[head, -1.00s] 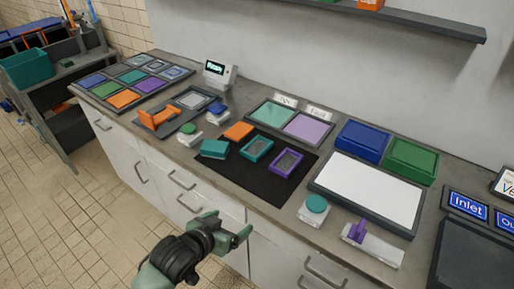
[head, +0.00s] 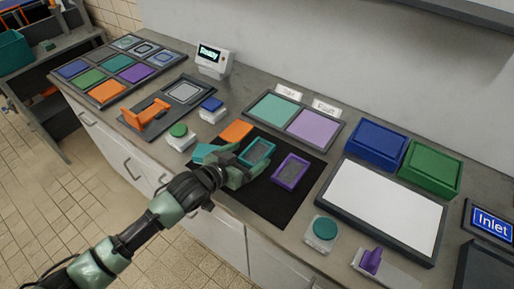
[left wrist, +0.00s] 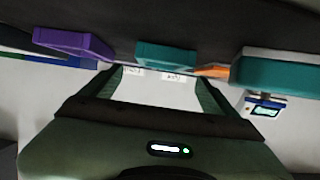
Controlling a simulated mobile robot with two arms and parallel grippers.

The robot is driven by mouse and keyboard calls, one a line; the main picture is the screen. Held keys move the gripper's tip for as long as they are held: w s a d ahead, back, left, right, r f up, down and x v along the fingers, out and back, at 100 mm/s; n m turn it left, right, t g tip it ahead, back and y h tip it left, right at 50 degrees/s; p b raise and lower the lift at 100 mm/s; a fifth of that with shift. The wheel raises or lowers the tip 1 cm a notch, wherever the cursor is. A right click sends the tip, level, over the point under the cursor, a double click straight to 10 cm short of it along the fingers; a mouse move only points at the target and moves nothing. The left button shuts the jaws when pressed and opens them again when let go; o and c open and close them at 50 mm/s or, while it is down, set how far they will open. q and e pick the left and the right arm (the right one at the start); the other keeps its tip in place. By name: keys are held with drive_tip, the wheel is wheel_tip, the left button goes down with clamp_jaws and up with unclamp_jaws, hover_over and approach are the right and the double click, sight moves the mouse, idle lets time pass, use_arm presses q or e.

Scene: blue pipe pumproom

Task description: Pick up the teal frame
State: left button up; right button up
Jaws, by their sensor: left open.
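The teal frame (head: 257,151) lies on the black mat (head: 268,202), between the teal block and the purple frame. My left gripper (head: 244,164) is open and empty at the near side of the teal frame. In the left wrist view, the teal frame (left wrist: 166,55) shows beyond the gap between the two fingers (left wrist: 160,82). I cannot tell whether a finger touches it. The gripper hides part of the frame's near edge in the head view. My right gripper is not in view.
The purple frame (head: 291,171) lies to the right on the mat. The teal block (head: 204,153) is close on the left, partly hidden by my gripper. The orange block (head: 236,131) lies behind. A white-topped tray (head: 388,205) stands at the right.

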sight(259, 149)
use_arm(q)
drive_tip(key=shift+p+x, duration=0.45)
drive_tip(key=shift+x, duration=0.65)
drive_tip(key=x, duration=0.3)
drive_tip(key=shift+a+f, duration=0.1)
drive_tip(key=shift+a, duration=0.05)
drive_tip(key=shift+s, duration=0.1)
drive_tip(key=shift+c, duration=0.3)
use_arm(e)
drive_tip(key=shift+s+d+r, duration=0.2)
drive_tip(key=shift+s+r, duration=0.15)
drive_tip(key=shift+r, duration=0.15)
use_arm(q)
drive_tip(key=c, duration=1.4)
drive_tip(key=shift+c, duration=0.2)
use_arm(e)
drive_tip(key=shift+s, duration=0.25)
